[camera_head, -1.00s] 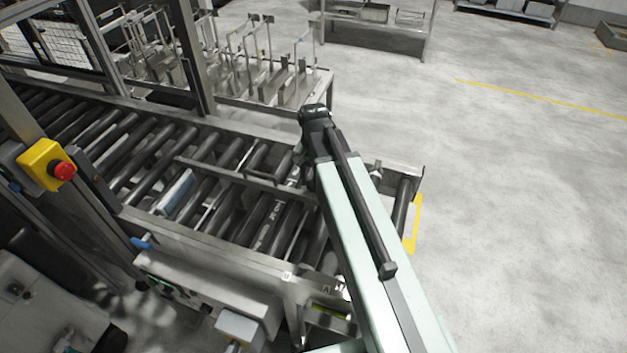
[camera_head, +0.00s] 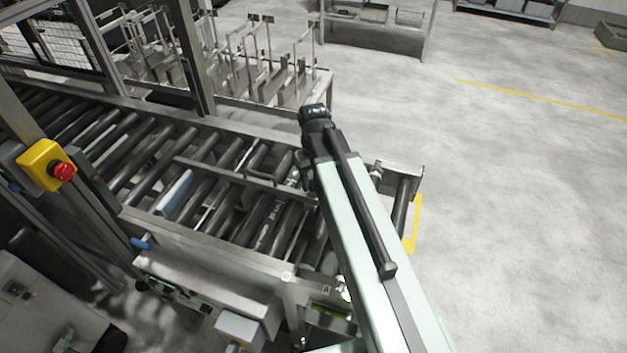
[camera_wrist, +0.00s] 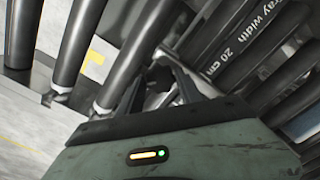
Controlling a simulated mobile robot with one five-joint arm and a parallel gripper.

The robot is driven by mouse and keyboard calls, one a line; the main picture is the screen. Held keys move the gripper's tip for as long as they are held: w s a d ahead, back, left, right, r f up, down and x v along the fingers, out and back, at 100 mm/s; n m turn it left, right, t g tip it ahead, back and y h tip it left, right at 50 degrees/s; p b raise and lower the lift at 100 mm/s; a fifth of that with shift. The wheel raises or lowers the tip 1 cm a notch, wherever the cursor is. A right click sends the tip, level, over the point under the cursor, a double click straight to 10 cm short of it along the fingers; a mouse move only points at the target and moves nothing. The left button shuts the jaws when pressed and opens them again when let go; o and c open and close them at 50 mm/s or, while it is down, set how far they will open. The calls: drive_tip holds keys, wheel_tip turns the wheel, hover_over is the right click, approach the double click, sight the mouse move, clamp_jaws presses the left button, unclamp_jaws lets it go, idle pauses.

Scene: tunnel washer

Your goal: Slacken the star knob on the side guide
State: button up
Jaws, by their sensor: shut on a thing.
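In the wrist view, my gripper (camera_wrist: 160,88) points down among the rollers, its dark fingers closed on a small grey part between them. This part sits where the star knob (camera_wrist: 160,82) is gripped, but its lobes are mostly hidden by the fingers. In the head view, the side guide (camera_head: 230,177) is a long metal rail lying above the rollers. My arm covers its right end, and the knob and fingertips are hidden there.
Rollers (camera_wrist: 232,50) flank the gripper closely, one marked "tray width 20 cm". A red emergency stop (camera_head: 63,172) on a yellow box is at left. Open floor (camera_head: 510,200) lies at right.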

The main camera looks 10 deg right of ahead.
drive_tip(key=n, duration=0.4)
drive_tip(key=shift+n, duration=1.9)
drive_tip(key=o, duration=1.4)
drive_tip(key=shift+c, duration=0.2)
wheel_tip(320, 180, up, 8)
drive_tip(key=p, duration=0.8)
